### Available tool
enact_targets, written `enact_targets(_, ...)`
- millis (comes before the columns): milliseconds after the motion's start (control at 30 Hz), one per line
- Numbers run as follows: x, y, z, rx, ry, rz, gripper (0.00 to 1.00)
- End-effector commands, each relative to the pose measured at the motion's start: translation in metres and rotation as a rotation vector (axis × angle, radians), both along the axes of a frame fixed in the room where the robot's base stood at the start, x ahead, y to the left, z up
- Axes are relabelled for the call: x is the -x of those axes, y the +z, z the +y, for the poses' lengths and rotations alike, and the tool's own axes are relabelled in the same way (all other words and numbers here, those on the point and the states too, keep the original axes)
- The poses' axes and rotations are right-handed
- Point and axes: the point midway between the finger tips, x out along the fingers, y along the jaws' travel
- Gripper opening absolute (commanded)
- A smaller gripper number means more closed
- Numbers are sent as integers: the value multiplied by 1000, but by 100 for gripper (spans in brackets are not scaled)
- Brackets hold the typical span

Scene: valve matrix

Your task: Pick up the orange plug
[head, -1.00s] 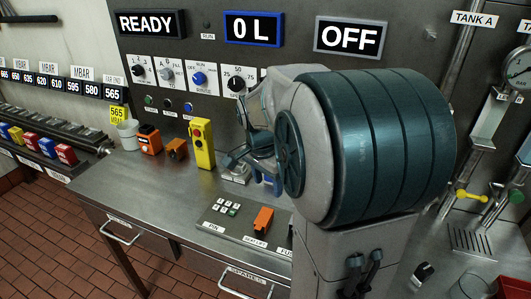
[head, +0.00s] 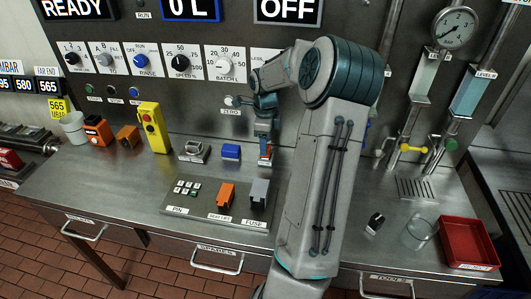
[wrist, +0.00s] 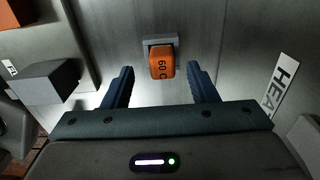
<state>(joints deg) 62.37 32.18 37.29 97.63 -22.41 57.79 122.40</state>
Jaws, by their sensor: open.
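The orange plug (wrist: 161,64), marked "60 C", sits in a grey socket (wrist: 160,42) in the wrist view. My gripper (wrist: 160,82) is open, with one dark finger on each side and a gap between each finger and the plug. The plug lies a little beyond or level with the fingertips; I cannot tell the exact depth. In the head view my gripper (head: 265,136) points down over the back of the steel bench, and a small bit of orange shows below it.
A panel with an orange block (head: 226,193) and a grey block (head: 258,192) stands in front. A blue block (head: 231,152) is left of my gripper. A yellow control box (head: 153,127) stands further left. A red tray (head: 468,243) is at right. The bench's front left is clear.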

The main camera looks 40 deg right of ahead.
Motion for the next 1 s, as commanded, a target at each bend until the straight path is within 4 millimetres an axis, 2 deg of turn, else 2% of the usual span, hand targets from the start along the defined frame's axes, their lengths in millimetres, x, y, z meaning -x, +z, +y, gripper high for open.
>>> enact_targets(233,-1,-30,-2,-3,0,3,53)
enact_targets(533,-1,-35,-2,-1,1,1,53)
enact_targets(567,-1,-35,-2,-1,1,1,50)
enact_targets(733,-1,-35,-2,-1,1,1,4)
enact_targets(800,-1,-35,-2,-1,1,1,0)
enact_targets(1000,-1,-35,-2,0,1,0,0)
